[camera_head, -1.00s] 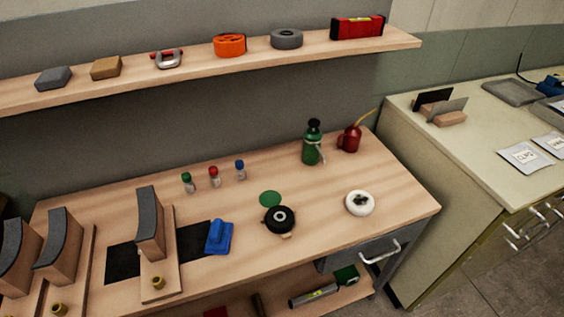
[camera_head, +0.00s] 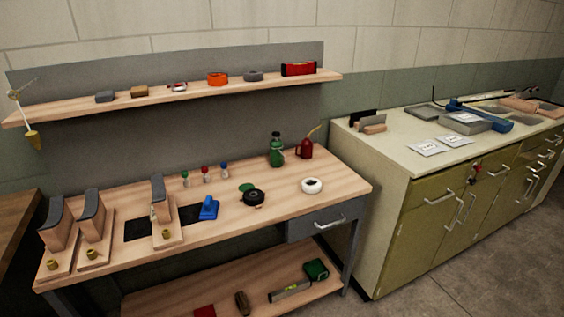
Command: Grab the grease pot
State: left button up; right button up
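No thing in view is plainly marked as the grease pot. A small round black pot-like item (camera_head: 253,197) sits on the wooden workbench (camera_head: 292,211), right of centre. A flat green disc (camera_head: 246,187) lies just behind it. A round white item with a dark centre (camera_head: 312,186) lies farther right on the bench. Which of these is the grease pot I cannot tell for sure. Neither of my grippers shows.
A green bottle (camera_head: 276,150) and a red oil can (camera_head: 305,148) stand at the bench's back right. A blue tool (camera_head: 209,208) and several curved blocks are on the left. A shelf (camera_head: 180,95) hangs above. A green cabinet (camera_head: 420,210) stands right; floor (camera_head: 450,265) is clear.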

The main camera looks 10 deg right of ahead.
aim_at(276, 146)
jog(key=z, duration=0.45)
jog(key=i, duration=1.7)
jog(key=u, duration=0.95)
